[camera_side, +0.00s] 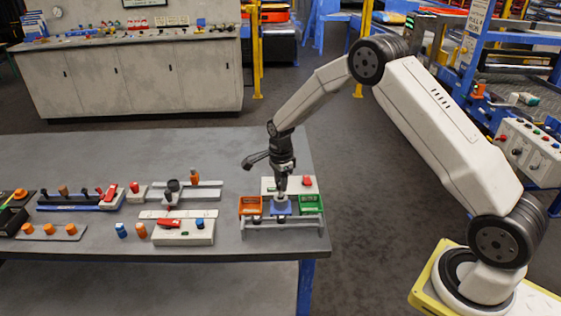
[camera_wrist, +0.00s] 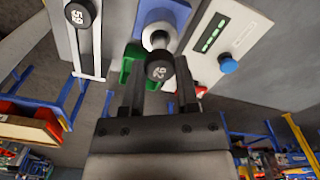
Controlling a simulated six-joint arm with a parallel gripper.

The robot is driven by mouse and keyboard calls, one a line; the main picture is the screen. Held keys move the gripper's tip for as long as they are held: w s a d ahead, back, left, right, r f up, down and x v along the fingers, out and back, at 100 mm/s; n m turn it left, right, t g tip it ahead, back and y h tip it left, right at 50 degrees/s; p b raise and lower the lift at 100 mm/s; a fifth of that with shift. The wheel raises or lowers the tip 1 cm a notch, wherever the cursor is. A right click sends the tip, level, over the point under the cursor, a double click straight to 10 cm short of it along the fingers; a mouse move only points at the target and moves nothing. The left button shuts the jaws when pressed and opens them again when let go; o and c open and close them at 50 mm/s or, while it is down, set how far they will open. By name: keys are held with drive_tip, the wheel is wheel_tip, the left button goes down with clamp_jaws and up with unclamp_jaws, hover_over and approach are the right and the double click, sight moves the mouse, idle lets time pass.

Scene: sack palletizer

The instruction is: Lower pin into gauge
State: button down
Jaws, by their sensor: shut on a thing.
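My gripper (camera_side: 281,182) points down over the right end of the table. In the wrist view, my gripper (camera_wrist: 161,80) has a finger on each side of a pin with a round black numbered head (camera_wrist: 160,68) and is shut on it. Beyond the head is a pale round collar (camera_wrist: 157,38), in line with a blue block (camera_wrist: 168,10), which looks like the gauge. In the side view the blue block (camera_side: 281,208) stands directly below my gripper. The pin's lower end is hidden, so I cannot tell how deep it sits.
An orange bin (camera_side: 250,205) and a green bin (camera_side: 312,204) flank the blue block on a grey stand. A pale box with a display and blue button (camera_wrist: 228,66) is close by. Another black numbered head (camera_wrist: 80,12) is on a pale rail. Several fixtures fill the table's left.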

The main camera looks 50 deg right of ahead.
drive_tip(key=shift+f, duration=1.25)
idle(1.5)
drive_tip(key=shift+c, duration=1.4)
unclamp_jaws()
drive_tip(key=shift+r, duration=0.15)
drive_tip(key=shift+r, duration=3.85)
drive_tip(key=shift+s, duration=0.1)
